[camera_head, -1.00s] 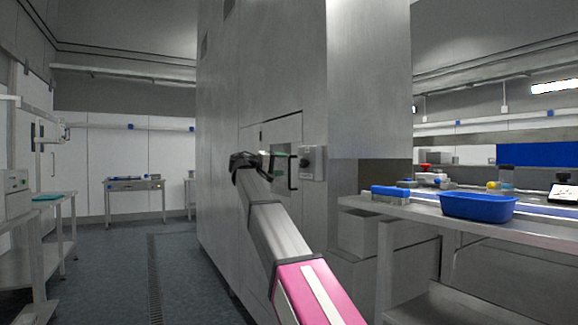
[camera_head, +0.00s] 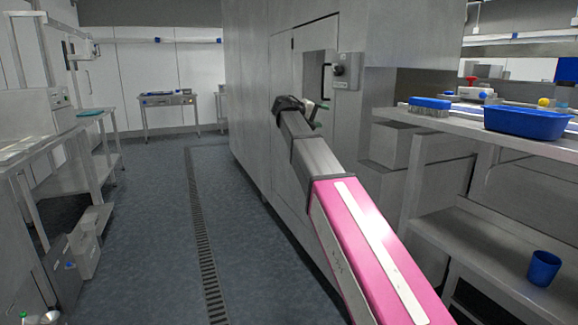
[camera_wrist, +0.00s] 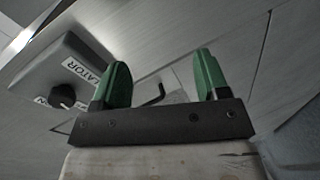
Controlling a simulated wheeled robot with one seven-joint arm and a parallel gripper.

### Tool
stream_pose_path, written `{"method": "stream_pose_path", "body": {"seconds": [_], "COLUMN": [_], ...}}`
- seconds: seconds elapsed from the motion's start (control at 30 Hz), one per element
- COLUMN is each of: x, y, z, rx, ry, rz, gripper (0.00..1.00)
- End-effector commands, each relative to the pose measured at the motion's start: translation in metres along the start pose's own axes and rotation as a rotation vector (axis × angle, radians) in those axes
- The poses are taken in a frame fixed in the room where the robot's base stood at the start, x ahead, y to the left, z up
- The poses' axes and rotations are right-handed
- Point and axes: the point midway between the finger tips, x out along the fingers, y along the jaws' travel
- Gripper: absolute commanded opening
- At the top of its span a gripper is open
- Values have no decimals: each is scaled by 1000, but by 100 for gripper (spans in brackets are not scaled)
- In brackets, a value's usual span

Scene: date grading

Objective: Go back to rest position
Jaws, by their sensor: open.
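My gripper (camera_wrist: 160,85) shows in the wrist view with its two green fingers spread apart and nothing between them. In the head view my gripper (camera_head: 318,112) is at the end of my raised arm, in front of the large grey metal cabinet (camera_head: 275,140). In the wrist view a control box (camera_wrist: 75,75) with a black knob (camera_wrist: 62,96) and a partly readable label lies beyond the left finger. In the head view the knob box (camera_head: 344,70) is right of my gripper; I cannot tell the exact gap.
A steel bench (camera_head: 455,130) at right carries a blue bin (camera_head: 527,122) and a blue brush (camera_head: 430,106). A blue cup (camera_head: 543,268) stands on its lower shelf. Benches line the left; the floor (camera_head: 160,240) between, with a drain grate (camera_head: 205,265), is clear.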

Motion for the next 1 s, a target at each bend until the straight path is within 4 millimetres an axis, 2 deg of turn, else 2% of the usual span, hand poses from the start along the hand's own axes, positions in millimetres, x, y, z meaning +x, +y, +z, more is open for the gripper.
{"method": "stream_pose_path", "body": {"seconds": [0.03,0.2,0.37,0.5,0.63,0.8,1.0], "x": [14,50,73,86,90,86,68], "y": [-30,-120,-197,-258,-308,-365,-417], "z": [23,77,136,192,245,316,397], "rx": [-14,-40,-51,-47,-31,6,72], "ry": [-9,-37,-77,-120,-170,-245,-346], "rz": [-50,-228,-397,-544,-680,-852,-1047], "gripper": [68,68,68,68,68,68,68]}}
